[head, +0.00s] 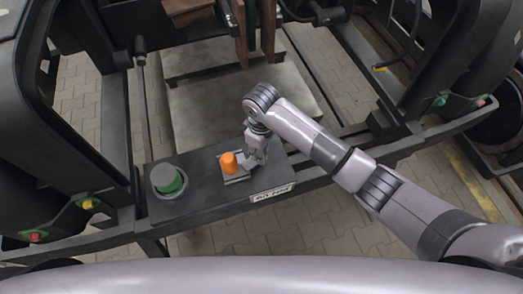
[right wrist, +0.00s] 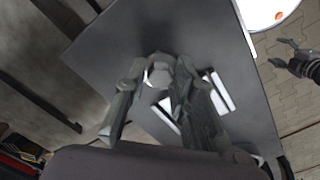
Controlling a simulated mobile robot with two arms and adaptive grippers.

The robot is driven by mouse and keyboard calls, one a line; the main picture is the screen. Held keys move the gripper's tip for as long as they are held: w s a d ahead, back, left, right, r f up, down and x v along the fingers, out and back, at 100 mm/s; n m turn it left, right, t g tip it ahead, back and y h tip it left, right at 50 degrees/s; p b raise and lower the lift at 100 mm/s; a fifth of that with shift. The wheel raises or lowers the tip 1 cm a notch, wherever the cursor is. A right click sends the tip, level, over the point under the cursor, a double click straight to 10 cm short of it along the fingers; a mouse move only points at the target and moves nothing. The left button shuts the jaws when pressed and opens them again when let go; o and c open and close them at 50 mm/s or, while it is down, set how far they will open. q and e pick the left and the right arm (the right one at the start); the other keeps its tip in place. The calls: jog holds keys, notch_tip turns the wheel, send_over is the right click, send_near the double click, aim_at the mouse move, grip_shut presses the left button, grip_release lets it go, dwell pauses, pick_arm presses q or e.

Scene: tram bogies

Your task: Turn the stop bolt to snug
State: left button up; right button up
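My right gripper (head: 257,152) is low over the dark plate (head: 205,199), just right of an orange cylinder (head: 229,163) on a small pale bracket. In the right wrist view, the fingers of this gripper (right wrist: 160,78) stand apart with a small pale piece (right wrist: 160,75) between their tips. I cannot tell whether they touch it, or whether it is the stop bolt. No bolt is clearly recognisable in the head view, where the gripper hides that spot. My left gripper (right wrist: 284,53) shows only in the right wrist view, upper right, with fingers spread and empty.
A green cylinder with a grey top (head: 167,179) stands on the plate's left end. A label (head: 271,192) is on its front right edge. Dark bogie frames flank both sides. A pale slab (head: 235,108) lies behind, and paving shows below.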

jog(key=shift+o, duration=1.3)
jog(key=shift+r, duration=0.1)
notch_tip(320, 180, up, 7)
jog(key=shift+r, duration=0.15)
